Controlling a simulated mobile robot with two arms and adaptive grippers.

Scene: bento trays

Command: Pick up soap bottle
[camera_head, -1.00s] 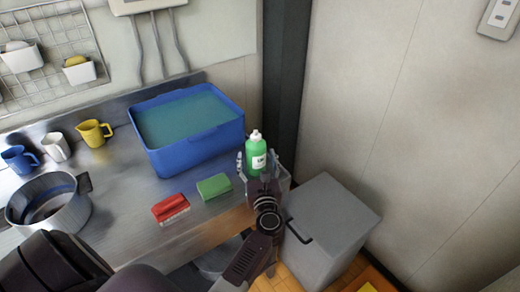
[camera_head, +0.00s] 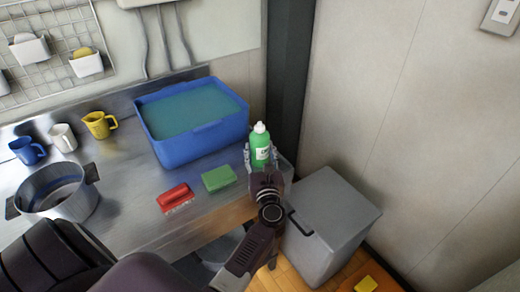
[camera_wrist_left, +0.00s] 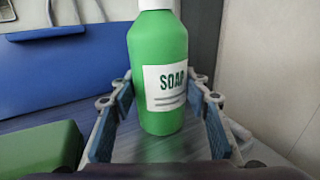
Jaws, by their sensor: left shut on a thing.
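The green soap bottle (camera_head: 260,142) with a white cap and a white label stands upright near the right end of the metal counter. In the left wrist view the soap bottle (camera_wrist_left: 159,50) fills the middle, its "SOAP" label facing the camera and its cap cut off by the top edge. My left gripper (camera_head: 261,160) comes from the front and is shut on the bottle, with one blue-padded finger on each side of its lower body. The left gripper (camera_wrist_left: 161,82) also shows in the wrist view. The bottle's base appears at the counter surface. My right gripper is not in view.
A blue water-filled tub (camera_head: 193,150) stands behind and left of the bottle. A green sponge (camera_head: 218,178) and a red brush (camera_head: 174,195) lie to its left. A metal pot (camera_head: 70,203) and several cups are farther left. A grey bin (camera_head: 330,228) stands right of the counter.

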